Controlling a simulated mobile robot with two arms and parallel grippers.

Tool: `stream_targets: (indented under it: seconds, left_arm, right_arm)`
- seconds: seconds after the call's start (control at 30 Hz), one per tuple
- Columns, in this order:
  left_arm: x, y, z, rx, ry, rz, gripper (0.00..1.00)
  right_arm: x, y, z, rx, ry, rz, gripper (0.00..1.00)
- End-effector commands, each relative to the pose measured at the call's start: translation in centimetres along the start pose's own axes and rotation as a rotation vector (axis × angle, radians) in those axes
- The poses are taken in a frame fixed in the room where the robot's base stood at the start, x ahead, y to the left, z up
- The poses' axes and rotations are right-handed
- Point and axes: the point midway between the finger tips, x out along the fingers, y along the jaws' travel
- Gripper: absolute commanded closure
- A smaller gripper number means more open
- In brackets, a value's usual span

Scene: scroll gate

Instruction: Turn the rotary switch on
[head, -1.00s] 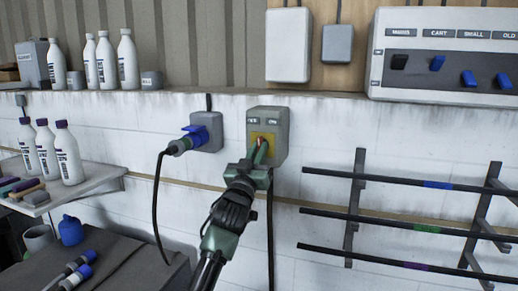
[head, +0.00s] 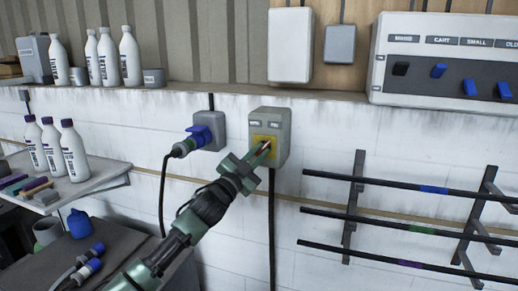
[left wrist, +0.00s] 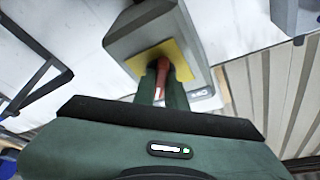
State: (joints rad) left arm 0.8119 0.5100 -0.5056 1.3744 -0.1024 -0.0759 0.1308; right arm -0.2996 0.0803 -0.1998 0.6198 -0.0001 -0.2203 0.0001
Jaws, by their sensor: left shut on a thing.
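The rotary switch is a grey box (head: 281,125) on the white wall, with a yellow plate (head: 257,139) and a red handle. In the left wrist view the box (left wrist: 135,33), the yellow plate (left wrist: 184,68) and the red handle (left wrist: 165,67) show close up. My left gripper (head: 262,151) reaches up from the lower left to the plate. Its fingers (left wrist: 162,88) are shut on the red handle and hide part of it. The handle's exact angle is hard to tell. My right gripper is not in view.
A blue plug (head: 190,141) with a black cable sits in a grey socket (head: 213,127) left of the switch. Black bars on a rack (head: 352,210) stand out at the right. A shelf (head: 100,185) with bottles is at the left. A switch panel (head: 445,62) hangs upper right.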

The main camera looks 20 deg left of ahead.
Motion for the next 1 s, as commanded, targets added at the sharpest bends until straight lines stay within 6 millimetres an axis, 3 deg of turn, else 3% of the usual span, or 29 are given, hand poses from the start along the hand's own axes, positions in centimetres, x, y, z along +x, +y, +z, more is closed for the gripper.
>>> stream_targets:
  seconds: [0.6, 0.63, 0.7, 1.0]
  left_arm:
    - [0.1, -0.33, -0.25, 0.042, 0.004, 0.011, 1.0]
    - [0.1, -0.33, -0.25, 0.042, 0.004, 0.011, 0.82]
    - [0.1, -0.31, -0.25, 0.041, 0.004, 0.012, 0.66]
    - [-0.01, -0.12, -0.07, 0.039, 0.001, 0.014, 0.66]
  right_arm:
    - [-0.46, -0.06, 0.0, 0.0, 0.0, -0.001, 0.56]
    - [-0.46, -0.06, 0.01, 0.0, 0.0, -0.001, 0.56]
    - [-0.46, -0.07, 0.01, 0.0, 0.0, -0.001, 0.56]
    - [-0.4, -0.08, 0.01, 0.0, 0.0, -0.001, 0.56]
